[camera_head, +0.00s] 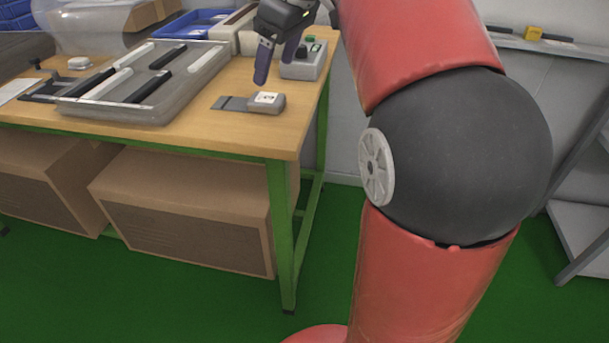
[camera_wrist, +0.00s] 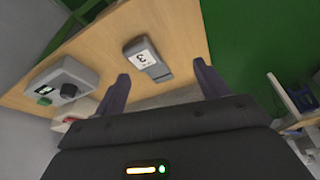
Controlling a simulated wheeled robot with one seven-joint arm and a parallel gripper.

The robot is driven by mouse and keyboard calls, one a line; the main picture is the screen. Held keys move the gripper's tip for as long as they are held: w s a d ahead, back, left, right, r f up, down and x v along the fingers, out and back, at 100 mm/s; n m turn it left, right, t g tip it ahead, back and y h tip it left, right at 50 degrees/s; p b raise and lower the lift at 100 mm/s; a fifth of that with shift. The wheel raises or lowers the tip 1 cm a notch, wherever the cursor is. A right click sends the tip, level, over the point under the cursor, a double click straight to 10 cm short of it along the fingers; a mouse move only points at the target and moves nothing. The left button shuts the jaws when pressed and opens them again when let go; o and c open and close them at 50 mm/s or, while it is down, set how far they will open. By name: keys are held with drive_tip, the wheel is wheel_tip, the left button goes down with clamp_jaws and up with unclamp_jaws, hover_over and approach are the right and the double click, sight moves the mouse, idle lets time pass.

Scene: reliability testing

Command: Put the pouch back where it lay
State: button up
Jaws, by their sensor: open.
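A small grey item with a white label (camera_head: 266,101), which I take to be the pouch, lies on the wooden table near its right front corner. A flat darker grey part extends from its left side. In the wrist view the item (camera_wrist: 147,57) lies on the wood, with its label marked "3". My gripper (camera_head: 272,66) is open above the table, just behind and above the item in the head view. In the wrist view my two fingers (camera_wrist: 161,75) are apart with nothing held between them, and the item appears beyond the gap.
A grey control box (camera_head: 305,62) with a knob stands close to my gripper; it also shows in the wrist view (camera_wrist: 62,84). A tray (camera_head: 112,113) of black and white bars lies left. A blue bin (camera_head: 190,24) stands behind. Cardboard boxes (camera_head: 185,205) sit below the table.

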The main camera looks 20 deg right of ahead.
drive_tip(key=s+a+f+m+t+h, duration=0.2)
drive_tip(key=s+f+m, duration=0.6)
drive_tip(key=s+f, duration=1.1)
drive_tip(key=shift+s+a+f+t, duration=0.3)
drive_tip(key=shift+s+a, duration=0.2)
drive_tip(key=shift+a, duration=0.3)
